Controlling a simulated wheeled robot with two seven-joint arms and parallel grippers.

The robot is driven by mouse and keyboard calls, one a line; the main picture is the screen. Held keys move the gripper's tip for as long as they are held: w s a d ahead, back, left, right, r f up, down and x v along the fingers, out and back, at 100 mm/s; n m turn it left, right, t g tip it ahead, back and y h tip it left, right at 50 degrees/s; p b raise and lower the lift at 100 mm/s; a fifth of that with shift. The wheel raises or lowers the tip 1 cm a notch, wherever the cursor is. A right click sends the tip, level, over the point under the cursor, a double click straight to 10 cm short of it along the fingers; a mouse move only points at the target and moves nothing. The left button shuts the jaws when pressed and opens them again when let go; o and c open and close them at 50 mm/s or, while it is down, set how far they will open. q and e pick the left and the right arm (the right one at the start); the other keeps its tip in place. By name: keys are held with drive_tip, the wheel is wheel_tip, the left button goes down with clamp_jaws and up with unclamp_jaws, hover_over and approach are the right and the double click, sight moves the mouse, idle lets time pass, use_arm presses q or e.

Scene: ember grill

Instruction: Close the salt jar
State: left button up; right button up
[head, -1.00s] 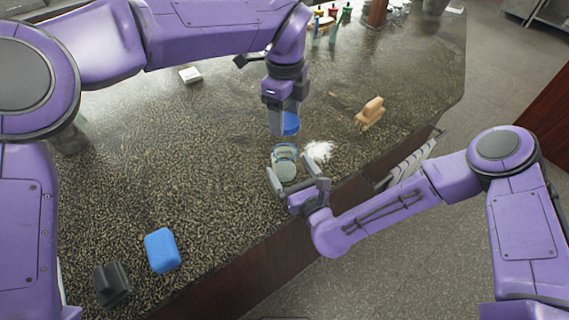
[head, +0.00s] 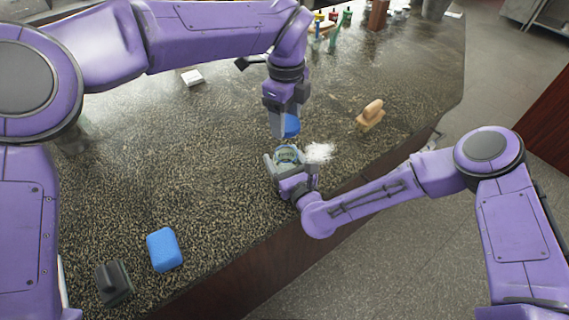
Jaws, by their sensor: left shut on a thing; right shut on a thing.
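The salt jar (head: 288,154) is a clear glass jar standing on the dark speckled counter, open at the top. My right gripper (head: 286,166) is shut around it from the front, and its fingers hide the jar's lower part. My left gripper (head: 285,122) points down just above and behind the jar. It is shut on the blue lid (head: 291,126), which is apart from the jar's rim as far as I can see. The lid is partly hidden by the fingers.
Spilled white salt (head: 319,151) lies right of the jar. A wooden-handled brush (head: 370,114) lies further right. A blue sponge (head: 164,249) and a dark block (head: 114,283) are at the front left. A small white box (head: 192,78) and several bottles (head: 333,38) stand further back.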

sight(286, 163)
use_arm(q)
wheel_tip(286, 163, down, 4)
drive_tip(key=shift+w, duration=0.1)
use_arm(e)
drive_tip(key=shift+w, duration=0.15)
use_arm(q)
drive_tip(key=shift+f, duration=0.5)
drive_tip(key=shift+f, duration=0.1)
drive_tip(key=shift+f, duration=0.75)
drive_tip(key=shift+f, duration=0.55)
